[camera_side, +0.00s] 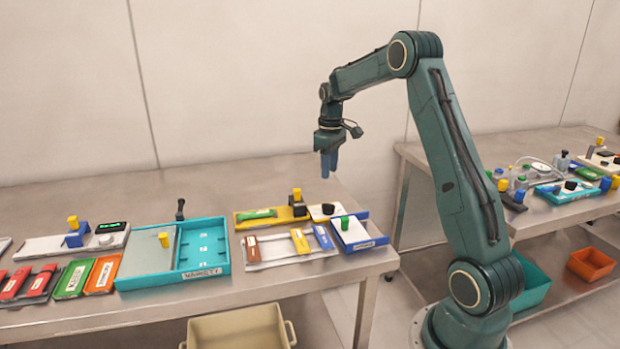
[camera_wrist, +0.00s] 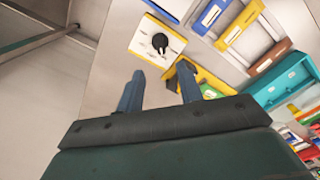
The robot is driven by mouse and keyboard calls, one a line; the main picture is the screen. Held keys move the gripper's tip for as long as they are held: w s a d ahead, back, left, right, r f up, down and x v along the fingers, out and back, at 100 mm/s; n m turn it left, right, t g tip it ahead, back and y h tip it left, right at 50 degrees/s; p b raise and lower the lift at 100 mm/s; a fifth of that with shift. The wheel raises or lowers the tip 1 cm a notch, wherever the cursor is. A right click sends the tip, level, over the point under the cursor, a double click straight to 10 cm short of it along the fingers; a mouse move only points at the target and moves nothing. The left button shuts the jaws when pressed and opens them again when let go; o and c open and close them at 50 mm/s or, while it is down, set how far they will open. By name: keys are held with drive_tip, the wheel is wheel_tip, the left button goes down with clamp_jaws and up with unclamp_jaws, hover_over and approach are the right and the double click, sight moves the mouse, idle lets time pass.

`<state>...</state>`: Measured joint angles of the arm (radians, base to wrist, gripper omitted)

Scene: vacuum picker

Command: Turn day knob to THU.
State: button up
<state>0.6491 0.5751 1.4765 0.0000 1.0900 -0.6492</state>
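A black knob (camera_wrist: 160,42) sits on a white plate (camera_wrist: 142,42) with small dark marks around it. The marks are too small to read, so I cannot tell which day it points to. In the side view the black knob (camera_side: 327,208) shows small on its plate, near the right end of the left bench. My gripper (camera_side: 328,172) hangs in the air above that end of the bench, pointing down. In the wrist view the two blue fingers of my gripper (camera_wrist: 160,80) are apart with nothing between them. They are clear of the knob.
A blue-sided tray with a green-handled white lid (camera_side: 352,230) stands close to the knob plate. A yellow tray (camera_side: 270,216) and a white tray of coloured bars (camera_side: 280,255) are to its left. A teal box (camera_side: 205,270) lies further left. Air around my gripper is free.

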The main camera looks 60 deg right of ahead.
sight(329, 204)
wheel_tip(329, 204, down, 11)
drive_tip(key=shift+f, duration=0.15)
idle(0.4)
clamp_jaws()
